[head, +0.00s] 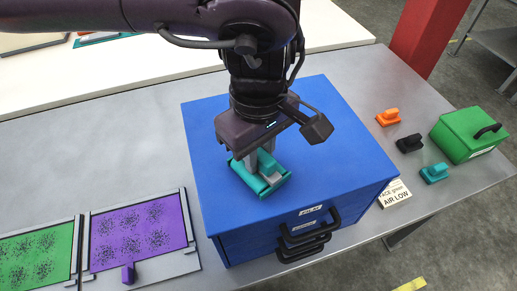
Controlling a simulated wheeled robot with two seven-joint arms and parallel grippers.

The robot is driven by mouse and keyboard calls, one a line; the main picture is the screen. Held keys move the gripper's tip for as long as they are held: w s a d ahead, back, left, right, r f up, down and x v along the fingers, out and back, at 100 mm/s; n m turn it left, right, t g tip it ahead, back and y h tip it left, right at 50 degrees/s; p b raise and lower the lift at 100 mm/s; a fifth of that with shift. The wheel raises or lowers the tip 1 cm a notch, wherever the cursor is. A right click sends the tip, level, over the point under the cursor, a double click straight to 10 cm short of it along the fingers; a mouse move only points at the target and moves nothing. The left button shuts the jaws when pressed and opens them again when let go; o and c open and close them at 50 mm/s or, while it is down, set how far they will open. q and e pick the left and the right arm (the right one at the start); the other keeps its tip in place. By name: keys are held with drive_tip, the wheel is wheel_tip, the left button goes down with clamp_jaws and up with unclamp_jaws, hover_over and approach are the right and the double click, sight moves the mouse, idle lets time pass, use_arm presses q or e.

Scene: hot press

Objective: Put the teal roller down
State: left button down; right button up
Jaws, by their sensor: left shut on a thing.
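The teal roller (271,187) is at the top of a blue drawer cabinet (330,150), near the middle of its top face. My left gripper (262,170) reaches down from above and is shut on the teal roller. The fingers and wrist hide part of it. I cannot tell whether the roller touches the cabinet top or hangs just above it. My right gripper is not in view.
Orange (388,117), black (409,143) and teal (434,173) handled blocks stand right of the cabinet, beside a green box (470,135). Purple (138,232) and green (36,256) framed panels lie left. Grey table (110,140) is clear behind them.

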use_arm(q)
drive_tip(key=shift+s+a+f, duration=0.15)
drive_tip(key=shift+s+f, duration=0.1)
drive_tip(key=shift+f, duration=0.3)
drive_tip(key=c, duration=1.3)
unclamp_jaws()
drive_tip(key=shift+s+f, duration=0.1)
drive_tip(key=shift+f, duration=0.05)
drive_tip(key=r, duration=0.4)
drive_tip(key=r+p, duration=0.1)
drive_tip(key=r, duration=0.8)
drive_tip(key=shift+w+r+p, duration=0.35)
